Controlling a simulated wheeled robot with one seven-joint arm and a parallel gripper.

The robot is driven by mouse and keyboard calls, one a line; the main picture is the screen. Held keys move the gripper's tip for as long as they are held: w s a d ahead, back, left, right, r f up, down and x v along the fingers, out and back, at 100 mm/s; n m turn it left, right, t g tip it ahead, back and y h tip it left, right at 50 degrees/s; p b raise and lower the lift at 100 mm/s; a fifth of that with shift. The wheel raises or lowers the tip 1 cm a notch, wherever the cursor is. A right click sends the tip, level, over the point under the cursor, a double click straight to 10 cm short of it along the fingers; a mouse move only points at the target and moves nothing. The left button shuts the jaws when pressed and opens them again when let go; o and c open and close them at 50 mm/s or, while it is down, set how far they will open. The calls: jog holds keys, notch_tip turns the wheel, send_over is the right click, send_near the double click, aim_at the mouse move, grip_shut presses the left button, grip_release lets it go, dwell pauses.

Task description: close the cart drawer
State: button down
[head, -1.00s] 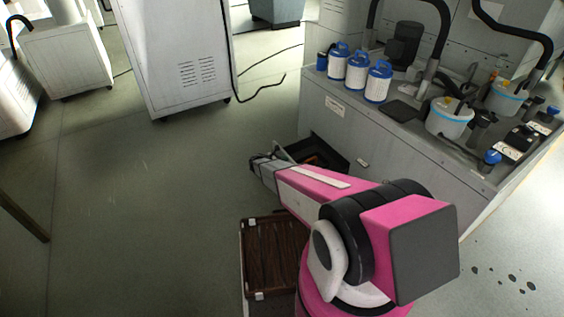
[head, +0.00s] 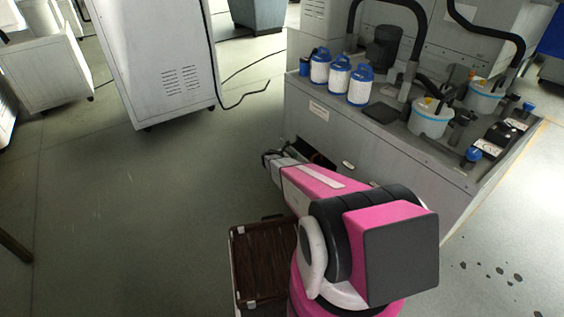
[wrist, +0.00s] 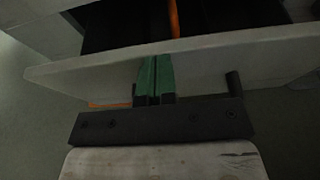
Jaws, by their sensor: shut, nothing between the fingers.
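The cart (head: 390,165) is a grey cabinet with a worktop, right of centre in the head view. Its drawer (head: 316,154) sticks out low on the left side, still partly open, with a dark inside. In the wrist view the pale drawer front (wrist: 200,62) crosses the picture, and an orange item shows in the dark drawer behind it. My gripper (wrist: 155,62) is shut and empty, its green fingertips at the outer face of the drawer front, seemingly touching it. In the head view my gripper (head: 270,158) is small, and my arm hides part of the drawer.
White bottles with blue caps (head: 340,75), tubs (head: 431,118) and black hoses stand on the cart top. A brown slatted crate (head: 262,262) is on the floor beside my arm. A tall white cabinet (head: 155,60) stands at the back left.

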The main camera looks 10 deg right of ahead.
jog(key=w+d, duration=0.4)
jog(key=d, duration=0.6)
jog(key=shift+w, duration=0.15)
jog(key=shift+d, duration=0.1)
jog(key=f+v, duration=0.1)
jog(key=v, duration=1.4)
jog(key=s+a+r+m+g+y, duration=0.2)
jog(key=s+r+m, duration=0.5)
jog(key=s, duration=0.4)
jog(key=s+a+r+m+g+y, duration=0.2)
jog(key=s+a+r+m+y, duration=0.3)
jog(key=s, duration=0.7)
jog(key=s+a+r+m+g+y, duration=0.1)
jog(key=s+a+r+m+y, duration=0.3)
jog(key=s+r+m, duration=0.6)
jog(key=shift+s+r+m+g+y, duration=0.35)
jog(key=shift+s+r+y, duration=0.35)
jog(key=shift+y, duration=0.5)
jog(key=shift+a, duration=0.1)
